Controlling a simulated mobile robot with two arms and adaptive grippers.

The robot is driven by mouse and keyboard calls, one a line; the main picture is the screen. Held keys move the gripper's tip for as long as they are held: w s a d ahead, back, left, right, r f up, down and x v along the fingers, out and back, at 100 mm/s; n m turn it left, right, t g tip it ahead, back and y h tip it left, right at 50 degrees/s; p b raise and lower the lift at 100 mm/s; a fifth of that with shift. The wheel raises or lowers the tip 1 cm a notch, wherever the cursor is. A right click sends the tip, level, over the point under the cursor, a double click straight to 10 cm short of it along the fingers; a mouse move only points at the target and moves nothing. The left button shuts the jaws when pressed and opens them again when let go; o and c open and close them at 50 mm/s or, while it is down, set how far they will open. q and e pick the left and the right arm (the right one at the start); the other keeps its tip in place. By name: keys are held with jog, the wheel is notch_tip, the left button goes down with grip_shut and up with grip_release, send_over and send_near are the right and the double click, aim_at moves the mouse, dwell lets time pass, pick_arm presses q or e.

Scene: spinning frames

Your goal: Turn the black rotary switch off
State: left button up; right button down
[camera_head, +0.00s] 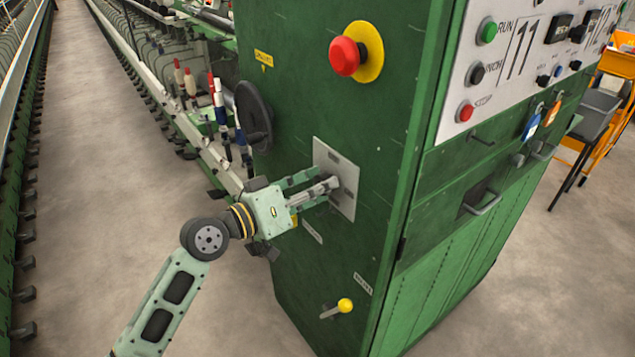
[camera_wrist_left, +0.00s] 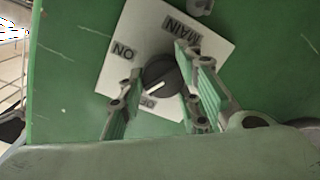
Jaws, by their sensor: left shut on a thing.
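The black rotary switch (camera_wrist_left: 163,76) sits on a pale plate (camera_wrist_left: 143,22) marked MAIN, ON and a partly covered label that seems to read OFF. Its white pointer line slants toward the lower left in the left wrist view, near the partly covered label. My left gripper (camera_head: 330,186) reaches the same plate (camera_head: 323,153) on the green cabinet's side. In the left wrist view its two fingers (camera_wrist_left: 160,95) stand on either side of the switch, shut on it. In the head view the fingers hide the switch. My right gripper is out of view.
A red emergency button (camera_head: 345,56) juts out above the plate, and a yellow-knobbed lever (camera_head: 344,305) below. A black handwheel (camera_head: 254,115) is on the left. A control panel (camera_head: 520,50) is round the corner. The aisle floor (camera_head: 110,170) is clear.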

pick_arm(q)
jog(key=n+p, duration=0.1)
jog(key=n, duration=0.4)
jog(key=shift+r+p, duration=0.1)
jog(key=shift+p, duration=0.3)
jog(key=shift+n, duration=0.3)
jog(key=shift+r, duration=0.1)
jog(key=o, duration=1.1)
jog(key=shift+c, duration=0.2)
jog(key=shift+d, duration=0.1)
jog(key=v, duration=1.2)
jog(key=shift+w, duration=0.2)
